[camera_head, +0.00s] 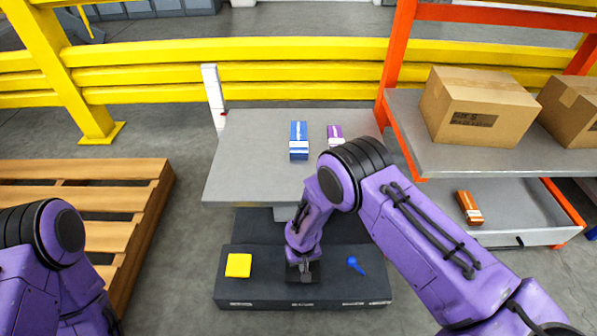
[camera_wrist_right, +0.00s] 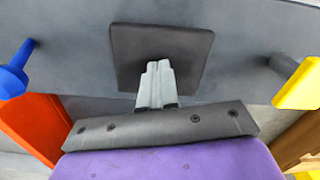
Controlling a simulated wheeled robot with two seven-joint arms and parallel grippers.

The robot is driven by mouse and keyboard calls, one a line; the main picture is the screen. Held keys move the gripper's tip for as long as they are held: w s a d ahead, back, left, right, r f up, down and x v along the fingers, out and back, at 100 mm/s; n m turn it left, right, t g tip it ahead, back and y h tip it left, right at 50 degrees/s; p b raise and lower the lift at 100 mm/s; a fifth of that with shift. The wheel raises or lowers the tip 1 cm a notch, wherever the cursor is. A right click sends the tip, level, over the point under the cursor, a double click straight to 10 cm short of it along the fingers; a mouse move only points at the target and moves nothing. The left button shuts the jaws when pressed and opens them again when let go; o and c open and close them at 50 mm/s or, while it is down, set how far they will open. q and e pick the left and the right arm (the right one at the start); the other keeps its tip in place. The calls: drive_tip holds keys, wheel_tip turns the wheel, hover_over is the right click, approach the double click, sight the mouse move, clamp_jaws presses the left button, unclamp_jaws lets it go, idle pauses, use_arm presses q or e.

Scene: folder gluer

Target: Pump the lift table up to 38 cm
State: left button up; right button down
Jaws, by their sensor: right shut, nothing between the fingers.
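The lift table has a grey top (camera_head: 250,165) above a dark base (camera_head: 235,294). On the base are a yellow pad (camera_head: 238,265), a black square pad (camera_head: 318,297) and a blue lever (camera_head: 355,265). My right gripper (camera_head: 304,273) is shut and empty, pointing down at the black pad. In the right wrist view the closed fingers (camera_wrist_right: 157,75) overlap the black pad (camera_wrist_right: 190,45); I cannot tell whether they touch it. A white upright post (camera_head: 212,95) with a red mark stands at the table's back left. My left gripper is out of view.
A blue box (camera_head: 299,140) and a purple box (camera_head: 335,132) lie on the tabletop. An orange-framed rack with cartons (camera_head: 480,105) stands at right, a wooden pallet (camera_head: 80,170) at left. A yellow barrier (camera_head: 300,50) runs behind. Floor is clear between pallet and table.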

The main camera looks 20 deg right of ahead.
wheel_tip(320, 180, up, 7)
drive_tip(key=p, duration=0.6)
drive_tip(key=shift+r, duration=0.2)
wheel_tip(320, 180, up, 6)
drive_tip(key=p, duration=0.5)
drive_tip(key=shift+p, duration=0.4)
